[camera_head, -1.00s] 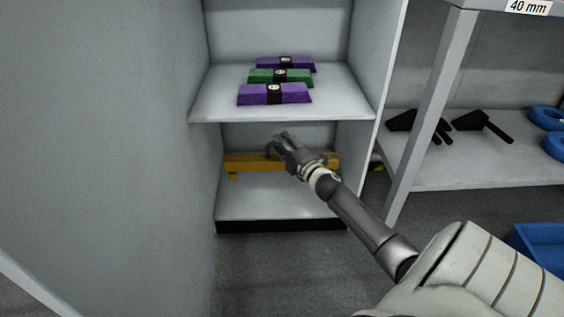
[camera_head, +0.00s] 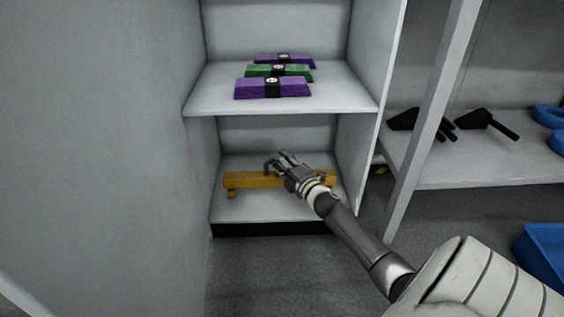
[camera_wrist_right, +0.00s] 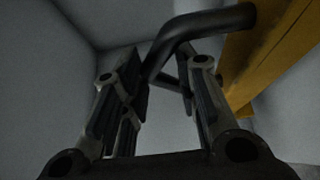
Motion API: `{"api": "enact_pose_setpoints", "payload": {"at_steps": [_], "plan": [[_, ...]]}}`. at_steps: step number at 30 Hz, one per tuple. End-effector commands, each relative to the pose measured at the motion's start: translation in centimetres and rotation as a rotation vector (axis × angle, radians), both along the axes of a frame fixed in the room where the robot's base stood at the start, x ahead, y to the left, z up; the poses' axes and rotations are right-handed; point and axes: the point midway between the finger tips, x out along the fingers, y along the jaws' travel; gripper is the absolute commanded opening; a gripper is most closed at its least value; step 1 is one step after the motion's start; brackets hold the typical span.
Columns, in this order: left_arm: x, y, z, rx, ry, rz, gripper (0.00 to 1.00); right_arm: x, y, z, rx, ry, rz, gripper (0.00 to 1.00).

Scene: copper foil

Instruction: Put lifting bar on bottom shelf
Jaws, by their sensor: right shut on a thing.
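The lifting bar is a yellow beam (camera_head: 248,181) with a dark curved handle. It lies level across the bottom shelf (camera_head: 262,207) of the white cabinet, low over or on the shelf surface; I cannot tell whether it touches. My right gripper (camera_head: 277,163) reaches in from the right, in front of the bar, and hides its middle. In the right wrist view, the gripper fingers (camera_wrist_right: 163,100) are around the dark handle (camera_wrist_right: 205,28), and the yellow beam (camera_wrist_right: 255,55) is at the right. My left gripper is not in view.
The upper shelf (camera_head: 335,92) holds purple and green banded bundles (camera_head: 272,88) just above my arm. Cabinet walls close in both sides. A rack (camera_head: 475,170) with black tools and blue rings stands at right. A blue bin (camera_head: 545,255) is on the floor.

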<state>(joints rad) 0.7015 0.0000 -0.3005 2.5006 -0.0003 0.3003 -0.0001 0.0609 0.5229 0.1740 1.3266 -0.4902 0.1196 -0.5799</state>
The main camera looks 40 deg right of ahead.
Motion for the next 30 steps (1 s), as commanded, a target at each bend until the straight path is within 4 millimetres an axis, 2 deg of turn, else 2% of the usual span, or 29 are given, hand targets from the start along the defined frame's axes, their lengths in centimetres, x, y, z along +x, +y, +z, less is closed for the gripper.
{"api": "enact_pose_setpoints", "payload": {"at_steps": [1,6,16,17,21,22,30], "plan": [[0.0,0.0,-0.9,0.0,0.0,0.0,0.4,0.2,0.0,-0.4,-0.002,-0.012,0.002,0.0],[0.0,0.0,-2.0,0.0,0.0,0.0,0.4,0.2,0.0,-1.7,-0.002,-0.014,0.003,0.0],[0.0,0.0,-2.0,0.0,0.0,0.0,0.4,0.2,0.0,-1.8,-0.003,-0.013,0.003,0.0],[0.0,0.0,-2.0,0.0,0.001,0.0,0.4,0.0,0.0,-2.5,0.0,0.0,0.0,0.29],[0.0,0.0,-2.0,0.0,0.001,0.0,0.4,0.0,0.0,-2.5,0.0,0.0,0.0,0.47],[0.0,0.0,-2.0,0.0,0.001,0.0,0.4,0.0,0.0,-2.5,0.0,0.0,0.0,0.51],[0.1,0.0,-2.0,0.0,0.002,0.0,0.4,0.0,0.0,-2.5,0.0,0.0,0.0,0.51]]}}
